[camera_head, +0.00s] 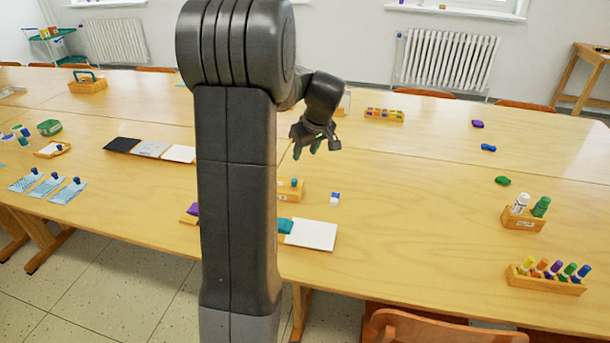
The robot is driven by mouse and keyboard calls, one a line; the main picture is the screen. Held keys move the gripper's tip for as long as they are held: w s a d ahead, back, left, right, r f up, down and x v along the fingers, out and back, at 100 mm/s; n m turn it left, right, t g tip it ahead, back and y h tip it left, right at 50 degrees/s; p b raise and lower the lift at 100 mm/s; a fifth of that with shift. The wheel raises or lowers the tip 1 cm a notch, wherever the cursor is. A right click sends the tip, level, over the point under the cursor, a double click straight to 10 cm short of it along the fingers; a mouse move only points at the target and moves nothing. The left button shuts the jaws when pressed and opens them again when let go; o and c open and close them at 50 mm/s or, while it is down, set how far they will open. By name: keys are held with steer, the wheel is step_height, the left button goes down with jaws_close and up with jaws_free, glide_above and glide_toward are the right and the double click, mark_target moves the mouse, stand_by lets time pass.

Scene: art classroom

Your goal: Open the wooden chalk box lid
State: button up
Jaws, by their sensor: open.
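My gripper (312,148) hangs above the table right of my arm, fingers pointing down, open and empty. Below and slightly left of it, a small wooden box (290,190) with a pale label stands on the table, partly hidden behind my arm. A small blue-green piece shows on or at its top. I cannot tell for sure whether this is the chalk box, and its lid cannot be made out. My gripper appears apart from it.
A white sheet (311,235) and a blue-and-white block (335,198) lie nearby on the table (420,200). Right are a bottle holder (523,220) and a marker rack (545,282). A wooden tray of coloured blocks (384,116) stands behind. The table's right middle is mostly clear.

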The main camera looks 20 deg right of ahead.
mark_target(294, 180)
steer(key=x, duration=1.3)
steer(key=shift+a+f, duration=0.15)
steer(key=shift+f, duration=0.1)
steer(key=shift+c, duration=0.2)
jaws_close()
steer(key=shift+a, duration=0.1)
